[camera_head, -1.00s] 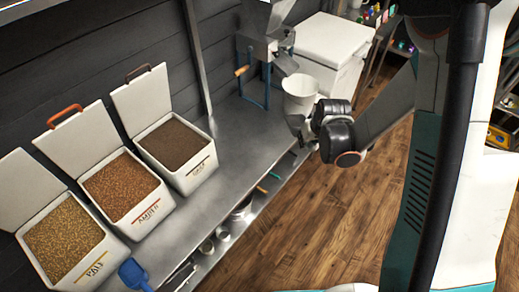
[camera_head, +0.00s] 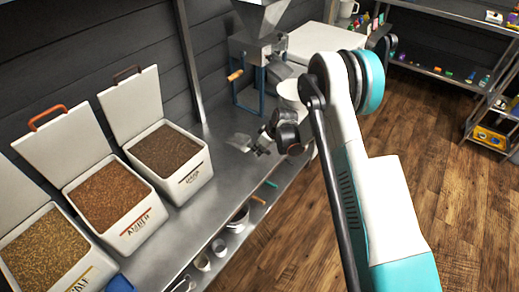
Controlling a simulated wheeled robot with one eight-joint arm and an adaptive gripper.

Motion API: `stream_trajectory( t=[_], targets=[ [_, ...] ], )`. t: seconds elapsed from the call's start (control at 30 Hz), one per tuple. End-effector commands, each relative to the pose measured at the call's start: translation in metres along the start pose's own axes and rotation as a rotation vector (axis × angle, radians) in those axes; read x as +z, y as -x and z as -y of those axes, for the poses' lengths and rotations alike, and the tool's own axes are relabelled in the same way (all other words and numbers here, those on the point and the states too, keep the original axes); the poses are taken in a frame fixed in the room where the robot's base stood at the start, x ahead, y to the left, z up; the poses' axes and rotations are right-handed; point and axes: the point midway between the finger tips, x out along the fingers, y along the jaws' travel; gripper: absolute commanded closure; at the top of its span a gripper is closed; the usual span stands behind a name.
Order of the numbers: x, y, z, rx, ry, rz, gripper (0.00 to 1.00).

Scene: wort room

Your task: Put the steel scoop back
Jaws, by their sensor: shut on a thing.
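My gripper (camera_head: 260,143) is over the steel bench, in front of the grain mill, and is shut on the steel scoop (camera_head: 239,142). The scoop is a small grey shape pointing left from the fingers, a little above or at the bench top; I cannot tell which. Its handle is hidden by the gripper. Three open white bins stand along the wall: a pale grain bin (camera_head: 101,274), a bin marked AMBER (camera_head: 137,233) and a dark grain bin (camera_head: 197,181).
A blue object (camera_head: 119,284) lies at the bench's near end. Small items fill the shelf under the bench (camera_head: 170,238). The bench between bins and gripper is clear.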

Motion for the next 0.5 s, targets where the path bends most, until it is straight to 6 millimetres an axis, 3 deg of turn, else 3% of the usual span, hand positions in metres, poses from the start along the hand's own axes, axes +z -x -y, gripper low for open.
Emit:
stream_trajectory(
  t=[0.5],
  targets=[
    [0.02,-0.04,0.0,0.001,-0.002,0.0,1.0]
  ],
)
